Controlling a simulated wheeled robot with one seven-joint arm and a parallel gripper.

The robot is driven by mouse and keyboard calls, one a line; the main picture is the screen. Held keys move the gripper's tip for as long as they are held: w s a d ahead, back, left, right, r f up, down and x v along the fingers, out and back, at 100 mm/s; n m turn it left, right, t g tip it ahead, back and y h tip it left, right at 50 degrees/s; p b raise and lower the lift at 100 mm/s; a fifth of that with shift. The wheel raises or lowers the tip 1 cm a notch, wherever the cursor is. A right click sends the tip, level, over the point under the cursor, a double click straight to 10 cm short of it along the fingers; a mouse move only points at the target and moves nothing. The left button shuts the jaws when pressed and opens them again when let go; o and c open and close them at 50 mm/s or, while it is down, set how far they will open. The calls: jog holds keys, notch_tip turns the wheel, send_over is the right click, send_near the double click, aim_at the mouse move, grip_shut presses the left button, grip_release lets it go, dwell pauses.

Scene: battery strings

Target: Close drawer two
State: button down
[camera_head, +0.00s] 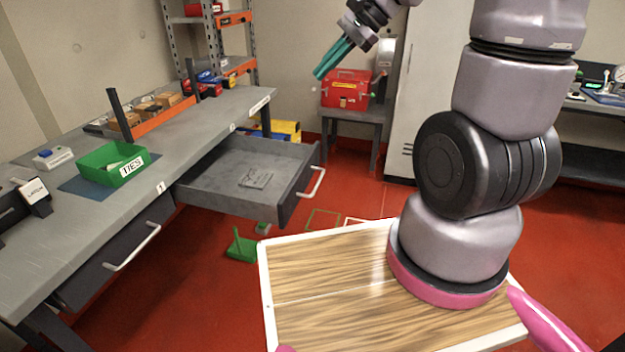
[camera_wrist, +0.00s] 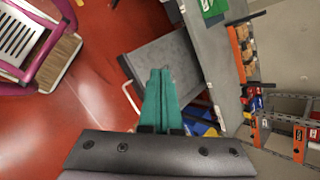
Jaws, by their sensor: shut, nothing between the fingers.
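A grey drawer (camera_head: 215,197) stands pulled out from the bench, under the small label marked with what looks like a 2 (camera_head: 232,128). Its white bar handle (camera_head: 313,182) is on the front panel, and a flat grey piece (camera_head: 256,180) lies inside. My gripper (camera_head: 322,73) has teal fingers, shut and empty, raised above and beyond the drawer, apart from it. In the wrist view the shut fingertips (camera_wrist: 160,72) overlap the open drawer (camera_wrist: 165,55), whose handle (camera_wrist: 131,98) shows to their left.
The drawer marked 1 (camera_head: 80,285) looks shut or nearly so. The bench (camera_head: 70,215) holds a green TIES bin (camera_head: 112,165). A red box (camera_head: 345,90) sits on a small stand behind. A green item (camera_head: 241,248) lies on the red floor below the open drawer.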

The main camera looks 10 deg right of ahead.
jog(key=w+d+f+m+y, duration=0.1)
jog(key=w+f+m, duration=0.35)
jog(key=f, duration=0.35)
jog(key=w+f+m, duration=0.3)
jog(key=w+f, duration=0.2)
jog(key=f, duration=0.3)
jog(key=m+t+h, duration=0.1)
jog(key=m+t, duration=0.1)
jog(key=m, duration=0.3)
send_near(304, 183)
jog(key=x, duration=0.6)
jog(key=shift+d+f, duration=0.1)
jog(key=shift+f, duration=0.05)
